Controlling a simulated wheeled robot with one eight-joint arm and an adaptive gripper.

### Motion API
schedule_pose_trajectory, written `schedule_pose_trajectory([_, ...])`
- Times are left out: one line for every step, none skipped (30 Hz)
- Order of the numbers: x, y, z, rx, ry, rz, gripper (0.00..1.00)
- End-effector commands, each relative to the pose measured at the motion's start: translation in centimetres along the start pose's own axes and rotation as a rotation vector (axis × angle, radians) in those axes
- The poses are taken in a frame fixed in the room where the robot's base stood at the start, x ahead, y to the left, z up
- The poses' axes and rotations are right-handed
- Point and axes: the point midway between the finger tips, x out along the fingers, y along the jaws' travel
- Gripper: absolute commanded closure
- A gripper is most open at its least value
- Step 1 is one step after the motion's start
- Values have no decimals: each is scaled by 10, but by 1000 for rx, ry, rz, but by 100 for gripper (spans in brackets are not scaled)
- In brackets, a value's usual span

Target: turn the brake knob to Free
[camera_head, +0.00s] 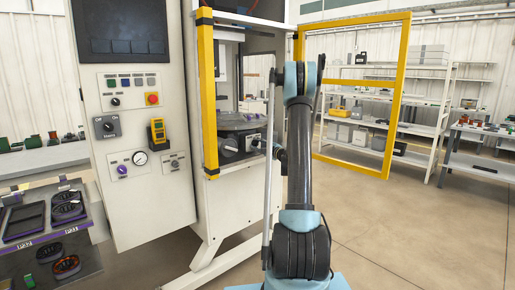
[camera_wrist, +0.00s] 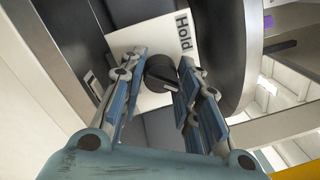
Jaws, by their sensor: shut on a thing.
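The brake knob (camera_wrist: 160,72) is black and round and sits on a white label plate (camera_wrist: 142,40) in the wrist view. The word "Hold" shows on the plate, turned sideways; no "Free" mark is visible. My gripper (camera_wrist: 160,88) has its two blue fingers on either side of the knob, shut on it. The fingers hide part of the knob and plate, so its exact pointing is unclear. In the head view the plate (camera_head: 249,137) is small, beside the machine's round table, with my gripper (camera_head: 268,147) reaching it from the right.
A yellow post (camera_head: 207,95) and a grey control cabinet (camera_head: 130,200) stand left of the arm. A yellow-framed open door (camera_head: 396,95) is to the right. A pale upright bar (camera_head: 269,170) stands close beside my arm. The floor at right is clear.

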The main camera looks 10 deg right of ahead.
Motion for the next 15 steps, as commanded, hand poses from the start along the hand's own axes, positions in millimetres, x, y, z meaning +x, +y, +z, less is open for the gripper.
schedule_pose_trajectory([0, 3, 0, -3, 0, 5, 94])
schedule_pose_trajectory([0, 3, 0, -4, 0, 5, 94])
schedule_pose_trajectory([0, 3, 0, -4, 0, 5, 94])
schedule_pose_trajectory([0, 3, 0, -4, 0, 5, 94])
schedule_pose_trajectory([0, 3, 0, -4, 0, 5, 63])
schedule_pose_trajectory([0, 3, 0, -4, 0, 5, 54])
schedule_pose_trajectory([0, 2, 0, -4, 0, 5, 49])
schedule_pose_trajectory([0, 2, 0, -4, 0, 4, 49])
schedule_pose_trajectory([0, 2, 0, -3, 0, 4, 49])
schedule_pose_trajectory([0, 2, 0, -3, 0, 3, 49])
schedule_pose_trajectory([0, 2, 0, -3, 0, 3, 49])
schedule_pose_trajectory([0, 1, 0, -3, 0, 3, 49])
schedule_pose_trajectory([0, 1, 0, -3, 0, 2, 49])
schedule_pose_trajectory([0, 1, 0, -3, 0, 2, 49])
schedule_pose_trajectory([0, 1, 0, -3, 0, 2, 49])
